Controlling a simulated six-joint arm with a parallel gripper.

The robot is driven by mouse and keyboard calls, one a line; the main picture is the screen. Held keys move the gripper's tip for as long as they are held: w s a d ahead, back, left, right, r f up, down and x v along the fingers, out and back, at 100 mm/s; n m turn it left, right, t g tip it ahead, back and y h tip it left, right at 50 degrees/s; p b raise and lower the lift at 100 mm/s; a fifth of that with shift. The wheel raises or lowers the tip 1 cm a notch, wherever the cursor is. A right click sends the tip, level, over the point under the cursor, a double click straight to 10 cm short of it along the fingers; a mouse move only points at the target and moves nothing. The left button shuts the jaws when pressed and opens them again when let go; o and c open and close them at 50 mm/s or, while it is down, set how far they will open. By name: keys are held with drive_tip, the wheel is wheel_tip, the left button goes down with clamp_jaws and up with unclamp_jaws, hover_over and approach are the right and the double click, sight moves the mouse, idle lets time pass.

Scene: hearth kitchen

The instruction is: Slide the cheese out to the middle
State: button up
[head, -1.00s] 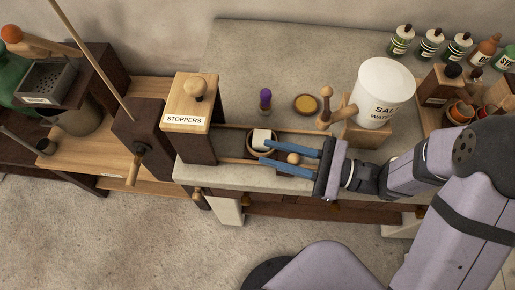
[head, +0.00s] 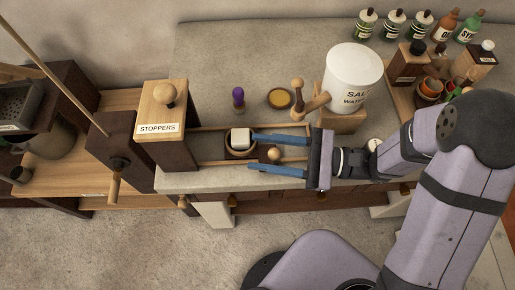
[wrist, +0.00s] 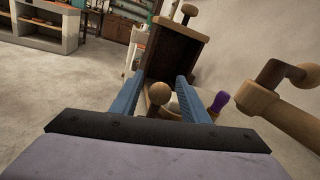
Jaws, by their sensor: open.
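A small white block (head: 240,138), which looks like the cheese, sits in a round wooden cup (head: 241,154) inside a channel between wooden rails, beside the stoppers box. My gripper (head: 251,152) is open and empty, its two blue fingers pointing left along the channel. The far fingertip is close to the block; I cannot tell whether they touch. A round wooden knob (head: 274,154) lies between the fingers, and it also shows between them in the wrist view (wrist: 158,93).
The stoppers box (head: 166,109) stands at the channel's left end. Behind the channel are a purple-topped stopper (head: 238,97), a round dish (head: 279,98), a wooden handle (head: 309,99) and a white salt-water pot (head: 352,78).

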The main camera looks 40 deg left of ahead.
drive_tip(key=v, duration=0.5)
drive_tip(key=shift+w+d+b, duration=0.1)
drive_tip(key=shift+b, duration=0.25)
drive_tip(key=shift+d+r, duration=0.1)
drive_tip(key=shift+w+d+r+p, duration=0.2)
drive_tip(key=shift+d+p, duration=0.05)
drive_tip(key=shift+p, duration=0.1)
drive_tip(key=w+d+r+n+t+h+p, duration=0.1)
drive_tip(key=w+d+n+t+h+p, duration=0.3)
drive_tip(key=d, duration=0.6)
drive_tip(key=d+n+t+h+p, duration=0.25)
drive_tip(key=d+h, duration=0.35)
drive_tip(key=d, duration=0.4)
drive_tip(key=w+d+r+n+t+h+p, duration=0.1)
drive_tip(key=w+d+n+t+h+p, duration=0.25)
drive_tip(key=d, duration=0.55)
wheel_tip(320, 180, down, 12)
drive_tip(key=s+m+h+b, duration=0.1)
drive_tip(key=b, duration=1.1)
drive_tip(key=shift+d, duration=0.15)
